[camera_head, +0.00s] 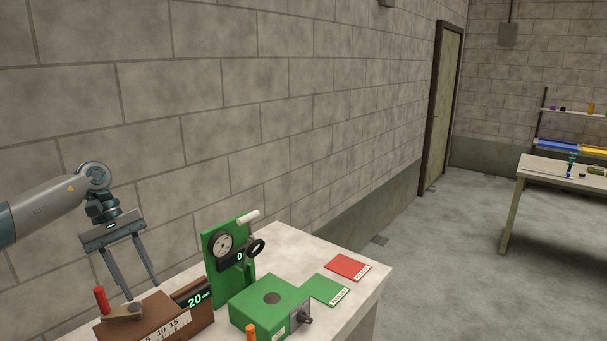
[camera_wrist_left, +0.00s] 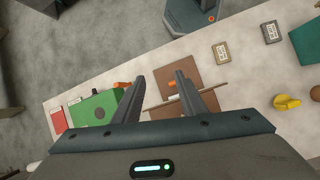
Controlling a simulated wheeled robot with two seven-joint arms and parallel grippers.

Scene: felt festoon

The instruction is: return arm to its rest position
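My left gripper (camera_head: 140,274) hangs fingers-down from the left arm, above the left part of the white table. Its two fingers are apart with nothing between them. In the left wrist view the open fingers (camera_wrist_left: 162,92) point at the brown box (camera_wrist_left: 180,75) on the table below. In the head view the brown box (camera_head: 160,319) has a red-handled lever, a scale and a display reading 20. My right gripper does not show in either view.
A green device (camera_head: 270,304) with an upright gauge panel (camera_head: 228,262) stands right of the brown box. A green card (camera_head: 326,290) and a red card (camera_head: 348,266) lie near the table's right edge. A second table (camera_head: 560,172) stands far right. The floor between is clear.

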